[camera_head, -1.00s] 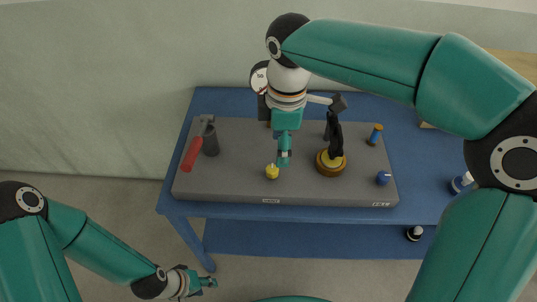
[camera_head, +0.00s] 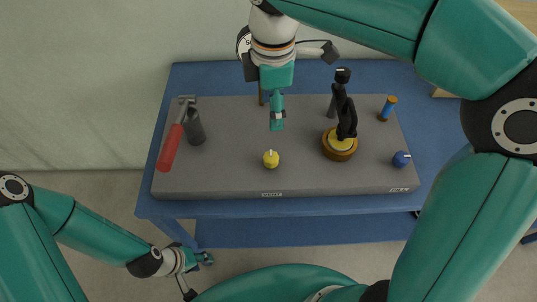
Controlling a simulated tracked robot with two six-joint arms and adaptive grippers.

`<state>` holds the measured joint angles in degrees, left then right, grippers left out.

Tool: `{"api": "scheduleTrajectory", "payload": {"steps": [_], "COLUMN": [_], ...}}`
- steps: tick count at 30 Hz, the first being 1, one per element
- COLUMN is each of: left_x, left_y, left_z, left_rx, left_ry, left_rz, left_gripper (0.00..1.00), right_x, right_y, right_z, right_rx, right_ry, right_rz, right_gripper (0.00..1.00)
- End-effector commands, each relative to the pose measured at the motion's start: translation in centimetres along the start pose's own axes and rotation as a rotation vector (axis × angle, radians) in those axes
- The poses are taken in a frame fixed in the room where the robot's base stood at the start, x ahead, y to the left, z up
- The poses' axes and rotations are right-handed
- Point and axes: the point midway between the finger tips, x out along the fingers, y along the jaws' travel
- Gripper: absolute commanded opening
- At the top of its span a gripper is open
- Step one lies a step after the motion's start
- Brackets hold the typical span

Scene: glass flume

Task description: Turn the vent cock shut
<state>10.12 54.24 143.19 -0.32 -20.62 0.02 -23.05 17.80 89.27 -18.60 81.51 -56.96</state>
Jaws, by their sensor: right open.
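The vent cock is a small yellow knob (camera_head: 271,159) near the front edge of the grey board, above a small label that seems to read VENT. A light mark shows on its top; I cannot tell whether the cock stands open or shut. My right gripper (camera_head: 277,119) points down over the board, behind the yellow knob in the picture and apart from it. It is open, with nothing seen in it. My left gripper (camera_head: 204,259) is low in front of the table, away from the board; its jaws are too small to read.
The grey board (camera_head: 225,175) lies on a blue table (camera_head: 155,190). A red-handled tool (camera_head: 170,148) and dark cylinder (camera_head: 194,128) are at left. A black figure-like part on a brass base (camera_head: 339,147), a blue knob (camera_head: 401,159) and a blue-and-brass post (camera_head: 387,108) are at right.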

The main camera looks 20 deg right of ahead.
Motion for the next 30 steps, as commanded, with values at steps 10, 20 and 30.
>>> {"api": "scheduleTrajectory", "payload": {"steps": [10,20,30], "left_x": [0.5,0.6,0.6], "left_y": [-0.2,-0.2,-0.2], "left_z": [0.0,0.0,0.0], "left_rx": [0.0,0.0,0.0], "left_ry": [0.0,0.001,0.001], "left_rz": [0.0,0.0,0.0], "left_gripper": [0.4,0.4,0.4], "right_x": [4.2,11.4,16.3], "right_y": [0.0,-0.1,0.0], "right_z": [-0.1,-0.2,-0.2], "right_rx": [-0.005,-0.007,-0.005], "right_ry": [-0.003,-0.003,-0.001], "right_rz": [-0.004,-0.006,-0.002], "right_gripper": [0.64,0.64,0.64]}}
